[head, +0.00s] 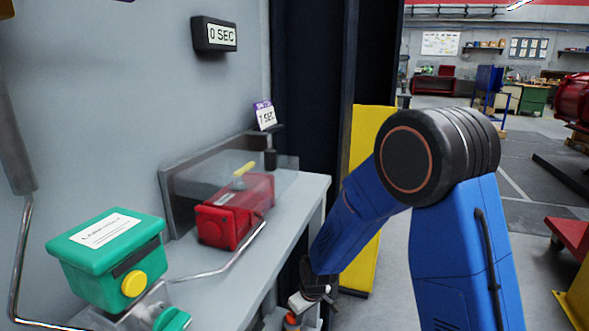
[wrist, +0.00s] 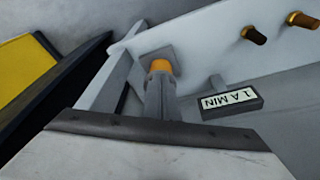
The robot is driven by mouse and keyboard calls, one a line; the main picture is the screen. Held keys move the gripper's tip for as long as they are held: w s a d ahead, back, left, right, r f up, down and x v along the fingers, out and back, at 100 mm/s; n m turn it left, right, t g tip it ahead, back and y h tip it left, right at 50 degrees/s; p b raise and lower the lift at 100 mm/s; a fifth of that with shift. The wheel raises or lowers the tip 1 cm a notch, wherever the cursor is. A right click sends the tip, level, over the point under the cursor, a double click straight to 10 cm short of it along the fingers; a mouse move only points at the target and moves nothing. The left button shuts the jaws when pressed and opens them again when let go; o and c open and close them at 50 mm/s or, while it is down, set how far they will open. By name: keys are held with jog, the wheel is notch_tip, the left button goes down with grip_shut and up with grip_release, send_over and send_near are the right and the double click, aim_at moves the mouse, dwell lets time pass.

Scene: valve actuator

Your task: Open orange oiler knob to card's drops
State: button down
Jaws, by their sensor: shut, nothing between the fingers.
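In the head view a small orange part (head: 291,318), probably the same knob, shows low at the bench's side. A small white card (wrist: 232,102) with a dark frame stands beside the stem and seems to read "1 A MIN"; the first characters are unclear. My gripper (head: 299,302) is shut and empty, pointing down just above the orange part. I cannot tell whether it touches it.
The bench (head: 300,190) carries a red box (head: 235,210) behind a clear guard and a green box (head: 107,255) with a yellow button. Two brass pegs (wrist: 254,35) stick out near the card.

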jog(key=shift+s+a, duration=0.5)
jog(key=shift+a, duration=0.3)
dwell(0.4)
jog(key=shift+s, duration=0.1)
notch_tip(320, 180, up, 6)
jog(key=shift+s+d, duration=0.15)
jog(key=shift+s, duration=0.15)
dwell(0.6)
notch_tip(320, 180, down, 6)
jog(key=w+d, duration=0.2)
jog(key=shift+w, duration=0.3)
dwell(0.6)
